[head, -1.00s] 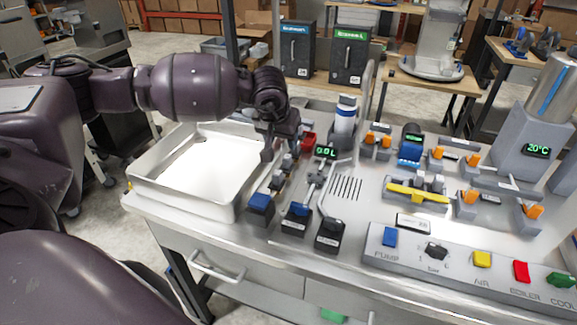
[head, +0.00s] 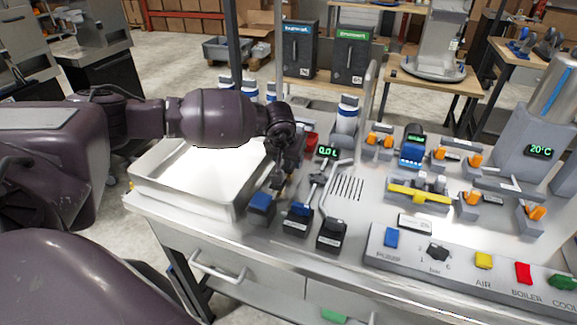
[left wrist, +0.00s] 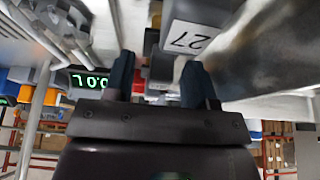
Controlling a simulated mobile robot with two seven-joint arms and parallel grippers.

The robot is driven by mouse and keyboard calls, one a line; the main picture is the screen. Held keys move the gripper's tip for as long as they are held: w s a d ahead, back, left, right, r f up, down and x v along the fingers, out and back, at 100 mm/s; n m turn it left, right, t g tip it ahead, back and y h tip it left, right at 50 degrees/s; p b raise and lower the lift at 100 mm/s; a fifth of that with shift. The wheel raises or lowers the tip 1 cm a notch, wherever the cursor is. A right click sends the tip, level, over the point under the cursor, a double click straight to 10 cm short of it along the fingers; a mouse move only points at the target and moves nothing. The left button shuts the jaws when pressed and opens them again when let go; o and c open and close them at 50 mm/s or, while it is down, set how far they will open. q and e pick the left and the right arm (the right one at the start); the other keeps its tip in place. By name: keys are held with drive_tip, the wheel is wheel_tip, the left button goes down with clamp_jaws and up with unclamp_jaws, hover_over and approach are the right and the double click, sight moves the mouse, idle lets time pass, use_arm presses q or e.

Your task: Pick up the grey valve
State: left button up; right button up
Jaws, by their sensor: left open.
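My left gripper (head: 278,182) is low over the leftmost dispenser line, just behind its blue-topped block (head: 261,203). In the left wrist view, its two dark fingers (left wrist: 160,82) are apart. A small grey part (left wrist: 160,68) shows between them or just beyond, and I cannot tell whether it touches them. It may be the grey valve, which my gripper mostly hides in the head view. Another grey valve-like fitting (head: 318,179) sits on the neighbouring line to the right, clear of the gripper. My right gripper is not in view.
A white tray (head: 150,186) stands left of the gripper. A green-digit display (head: 328,151) and a white-and-blue bottle (head: 347,116) are close to its right. A grey block marked 27 (left wrist: 205,20) is close in the left wrist view. Black-based blocks (head: 331,234) line the front.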

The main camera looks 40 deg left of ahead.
use_arm(q)
clamp_jaws()
idle(0.3)
